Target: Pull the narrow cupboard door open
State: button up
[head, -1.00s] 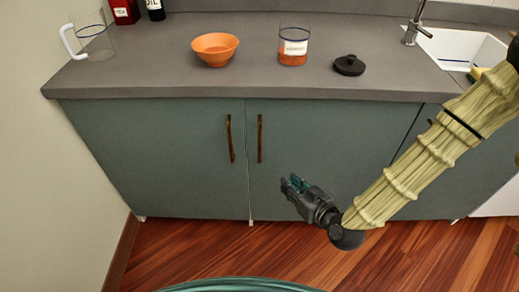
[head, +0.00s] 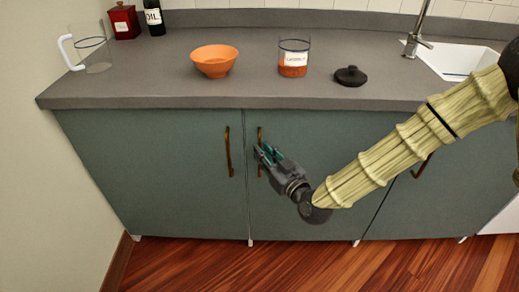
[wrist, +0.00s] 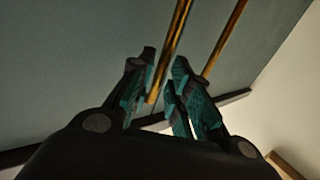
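The teal middle cupboard door (head: 325,145) is shut, with a thin upright brown-gold handle (head: 259,137) near its left edge. A second handle bar (wrist: 223,42) shows to the right, outside the fingers.
The left door (head: 160,170) is shut, its handle (head: 228,152) close by. Another door's handle (head: 421,166) shows behind my arm. The grey worktop (head: 150,85) above holds an orange bowl (head: 214,62), a labelled glass jar (head: 294,60) and a black lid (head: 350,76). Wooden floor lies below.

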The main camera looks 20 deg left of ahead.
jog(key=shift+x, duration=1.4)
grip_shut()
jog(key=shift+s+d, duration=0.1)
jog(key=shift+s, duration=0.05)
